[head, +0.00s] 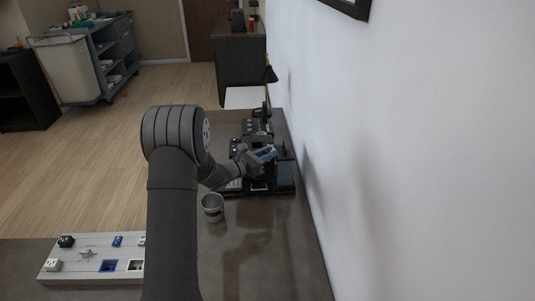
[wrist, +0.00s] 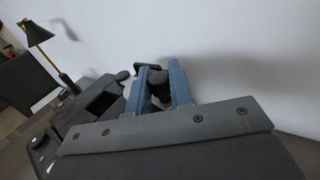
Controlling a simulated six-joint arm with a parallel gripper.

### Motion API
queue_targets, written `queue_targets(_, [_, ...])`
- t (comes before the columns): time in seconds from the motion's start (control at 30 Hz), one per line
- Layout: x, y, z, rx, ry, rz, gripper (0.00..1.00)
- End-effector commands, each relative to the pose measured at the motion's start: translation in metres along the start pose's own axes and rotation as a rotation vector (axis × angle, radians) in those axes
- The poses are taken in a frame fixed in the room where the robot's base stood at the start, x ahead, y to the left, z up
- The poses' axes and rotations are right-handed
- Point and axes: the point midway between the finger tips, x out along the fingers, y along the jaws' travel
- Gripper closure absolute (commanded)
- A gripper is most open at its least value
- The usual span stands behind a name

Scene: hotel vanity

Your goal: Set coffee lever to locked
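The dark coffee machine (head: 284,176) stands on the counter against the white wall in the head view. In the wrist view its black body (wrist: 98,104) is at the left, beyond my gripper's grey housing. My gripper (head: 266,154) is over the machine, its blue fingers pointing toward the wall side. In the wrist view the two blue fingers of my gripper (wrist: 158,84) stand apart, with a dark rounded part (wrist: 159,86) between them. I cannot tell whether this part is the lever or whether both fingers touch it. The lever's setting is not readable.
A metal cup (head: 212,208) stands on the counter (head: 265,250) in front of the machine. A light board (head: 75,272) with several small fittings lies at the front left. A black lamp (head: 269,76) stands behind the machine. The wall (head: 400,170) bounds the right side.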

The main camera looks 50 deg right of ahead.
Motion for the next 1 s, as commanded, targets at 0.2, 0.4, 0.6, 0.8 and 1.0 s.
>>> queue_targets(0.2, [-0.002, 0.003, 0.000, 0.001, -0.002, -0.029, 1.00])
queue_targets(0.4, [-0.009, 0.014, 0.000, 0.003, -0.005, -0.151, 1.00])
queue_targets(0.6, [-0.015, 0.021, 0.001, 0.003, -0.003, -0.255, 1.00])
queue_targets(0.8, [-0.016, 0.022, 0.001, 0.002, 0.000, -0.276, 1.00])
queue_targets(1.0, [-0.016, 0.022, 0.001, 0.002, -0.001, -0.275, 0.79])
